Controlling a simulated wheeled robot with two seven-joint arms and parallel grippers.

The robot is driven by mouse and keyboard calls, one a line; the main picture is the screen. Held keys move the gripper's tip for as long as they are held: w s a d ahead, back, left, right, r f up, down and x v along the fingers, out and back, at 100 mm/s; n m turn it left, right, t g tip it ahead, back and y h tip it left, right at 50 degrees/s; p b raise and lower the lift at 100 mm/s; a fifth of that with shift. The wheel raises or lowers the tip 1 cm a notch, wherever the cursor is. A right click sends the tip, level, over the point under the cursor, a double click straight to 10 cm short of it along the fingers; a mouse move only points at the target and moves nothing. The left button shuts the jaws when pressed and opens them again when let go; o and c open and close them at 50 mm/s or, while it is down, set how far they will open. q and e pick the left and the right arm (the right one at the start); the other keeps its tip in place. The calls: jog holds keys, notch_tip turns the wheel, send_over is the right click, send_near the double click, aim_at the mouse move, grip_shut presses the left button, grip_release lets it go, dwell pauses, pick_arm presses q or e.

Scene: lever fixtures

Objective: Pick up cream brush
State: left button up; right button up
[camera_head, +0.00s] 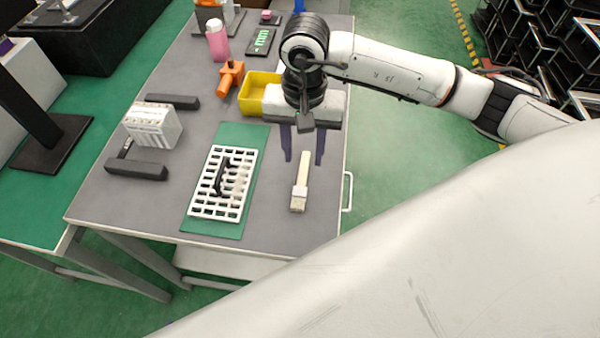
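The cream brush (301,178) lies on the grey table near its right edge, its handle pointing away and its bristle end toward the front. My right gripper (303,158) comes in from the right and points down above the handle end of the brush. The brush looks apart from the fingers, though the exact height above the table cannot be told. My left gripper is not in view.
Left of the brush, a white grid rack (224,182) with a black handle sits on a green mat (254,142). A yellow bin (252,95) stands behind, partly covered by my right arm. An orange clamp (230,77), pink bottle (217,41) and white slotted block (153,125) stand further left.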

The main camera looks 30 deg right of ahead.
aim_at(303, 170)
jog(key=shift+f, duration=0.35)
notch_tip(303, 170, down, 4)
jog(key=shift+w+d+f+p, duration=0.15)
jog(key=shift+f+p, duration=0.05)
jog(key=shift+p, duration=0.3)
jog(key=shift+w+f, duration=0.1)
jog(key=shift+f, duration=0.25)
jog(key=c, duration=0.7)
grip_shut()
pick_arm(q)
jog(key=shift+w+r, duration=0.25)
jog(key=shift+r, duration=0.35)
